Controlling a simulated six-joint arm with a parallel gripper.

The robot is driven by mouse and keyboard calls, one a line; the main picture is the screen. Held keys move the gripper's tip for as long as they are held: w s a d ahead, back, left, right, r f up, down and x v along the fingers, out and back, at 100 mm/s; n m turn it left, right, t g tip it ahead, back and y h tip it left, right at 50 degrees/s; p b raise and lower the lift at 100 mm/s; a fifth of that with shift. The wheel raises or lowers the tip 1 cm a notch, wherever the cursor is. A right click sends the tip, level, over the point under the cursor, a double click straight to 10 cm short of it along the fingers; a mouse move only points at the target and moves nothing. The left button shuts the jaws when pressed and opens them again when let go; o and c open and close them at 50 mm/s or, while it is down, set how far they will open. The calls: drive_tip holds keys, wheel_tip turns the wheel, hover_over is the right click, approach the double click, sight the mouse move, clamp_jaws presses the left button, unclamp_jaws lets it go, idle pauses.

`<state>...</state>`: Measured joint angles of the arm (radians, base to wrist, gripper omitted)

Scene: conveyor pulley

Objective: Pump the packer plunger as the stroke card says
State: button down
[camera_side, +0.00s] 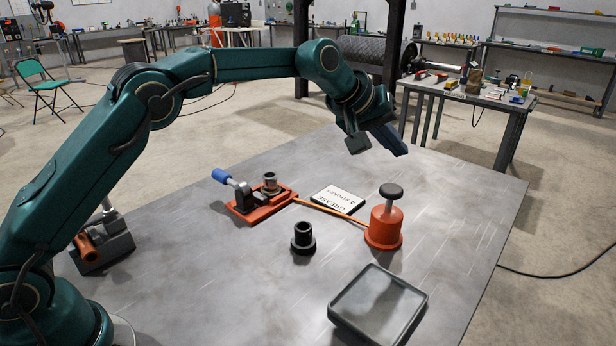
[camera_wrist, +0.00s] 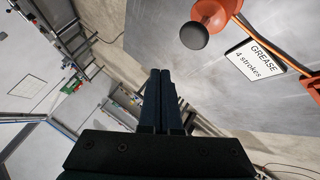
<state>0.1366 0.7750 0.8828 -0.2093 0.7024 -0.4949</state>
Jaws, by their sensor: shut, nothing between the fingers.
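The packer (camera_side: 384,226) is an orange pot on the right of the metal table. Its plunger (camera_side: 391,191) has a dark round knob on a pale rod and stands raised. The knob also shows in the wrist view (camera_wrist: 194,36). The stroke card (camera_side: 338,197) lies flat behind the orange hose; in the wrist view it (camera_wrist: 256,60) reads "GREASE 4 strokes". My gripper (camera_side: 403,152) is high above the table's back edge, behind and above the packer, apart from it. Its fingers (camera_wrist: 160,72) are together with nothing between them.
An orange hose (camera_side: 330,211) links the packer to an orange clamp fixture (camera_side: 240,207) with a blue handle and a metal ring. A black flanged bushing (camera_side: 303,238) stands at the middle. A grey tray (camera_side: 380,303) lies at the front right. An orange-handled grey device (camera_side: 101,246) sits at the left.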

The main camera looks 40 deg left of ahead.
sight(388, 191)
idle(0.7)
drive_tip(key=shift+s+r, duration=0.1)
drive_tip(key=shift+s, duration=0.05)
wheel_tip(388, 191, up, 4)
drive_tip(key=shift+f, duration=0.2)
drive_tip(key=shift+f, duration=0.15)
idle(0.3)
drive_tip(key=shift+f, duration=4.3)
drive_tip(key=shift+f, duration=0.4)
